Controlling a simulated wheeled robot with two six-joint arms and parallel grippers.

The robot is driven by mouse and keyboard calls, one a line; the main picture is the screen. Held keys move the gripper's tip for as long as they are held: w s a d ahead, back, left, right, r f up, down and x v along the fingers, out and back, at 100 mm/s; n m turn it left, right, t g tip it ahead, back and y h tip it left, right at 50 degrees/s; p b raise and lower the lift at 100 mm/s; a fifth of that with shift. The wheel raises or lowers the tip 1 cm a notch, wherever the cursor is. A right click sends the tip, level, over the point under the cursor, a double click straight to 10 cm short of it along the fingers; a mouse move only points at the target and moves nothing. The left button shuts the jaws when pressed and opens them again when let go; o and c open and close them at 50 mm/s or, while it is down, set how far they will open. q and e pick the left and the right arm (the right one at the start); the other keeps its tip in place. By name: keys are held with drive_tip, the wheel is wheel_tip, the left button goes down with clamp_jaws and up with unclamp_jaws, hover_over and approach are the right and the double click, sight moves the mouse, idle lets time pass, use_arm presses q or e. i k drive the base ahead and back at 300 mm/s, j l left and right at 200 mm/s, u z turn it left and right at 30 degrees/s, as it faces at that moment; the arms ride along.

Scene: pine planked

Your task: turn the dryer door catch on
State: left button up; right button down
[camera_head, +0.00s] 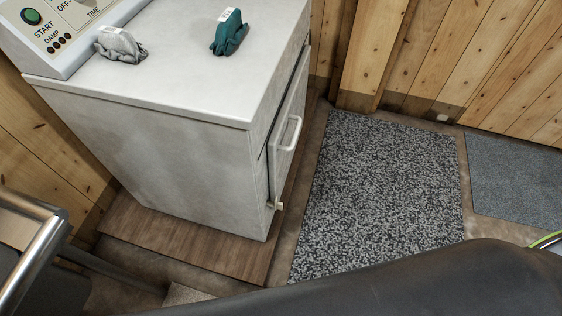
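The white dryer (160,150) stands at the left on a wooden board, its front turned to the right. The dryer door (285,120) is seen at a steep angle, with a pale bar handle (291,133). I cannot tell whether it is fully shut. A small pale piece, perhaps the door catch (276,205), sticks out low at the near edge of the front. It is too small to tell its position. Neither of my grippers is in view.
A speckled mat (380,195) covers open floor before the door. A grey mat (515,178) lies farther right. Plank walls (480,55) stand behind.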

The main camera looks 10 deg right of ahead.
sight(279, 205)
drive_tip(key=k+l, duration=0.1)
drive_tip(key=l, duration=0.2)
drive_tip(key=k+l+u, duration=0.1)
drive_tip(key=l, duration=0.25)
drive_tip(key=l+u, duration=0.2)
drive_tip(key=l, duration=0.5)
drive_tip(key=i+l+u, duration=0.2)
drive_tip(key=l, duration=0.45)
drive_tip(key=k+l+u, duration=0.15)
drive_tip(key=l, duration=0.5)
drive_tip(key=k+l+u, duration=0.2)
drive_tip(key=l, duration=0.5)
drive_tip(key=l+u, duration=0.2)
drive_tip(key=l, duration=0.5)
